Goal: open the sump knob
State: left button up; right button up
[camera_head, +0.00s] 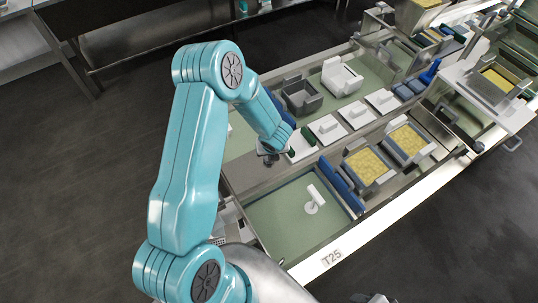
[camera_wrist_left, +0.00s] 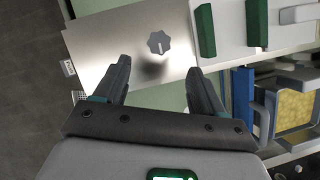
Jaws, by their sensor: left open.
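The sump knob, a small grey lobed knob (camera_wrist_left: 159,43), sits on a bright steel plate (camera_wrist_left: 110,48) in the left wrist view. A pale line marks its face. My left gripper (camera_wrist_left: 158,65) is open and empty. Its two fingers point toward the plate, one on each side of the knob's line, with the knob apart from and beyond the fingertips. In the head view my left gripper (camera_head: 268,156) is small and dark at the end of the teal arm, above the near left part of the bench. I cannot make out the knob there. My right gripper is not in view.
A green-floored basin (camera_head: 277,222) with a white upright piece (camera_head: 314,198) lies at the bench's near end. White lids with green handles (camera_wrist_left: 205,30) sit close right of the plate. Yellow-filled moulds (camera_head: 367,165) stand farther right. Dark floor is clear at left.

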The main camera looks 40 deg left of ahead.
pick_arm(q)
jog(key=x, duration=1)
jog(key=shift+s+d+p, duration=0.1)
jog(key=shift+p, duration=0.3)
jog(key=shift+f, duration=0.1)
jog(key=c, duration=1)
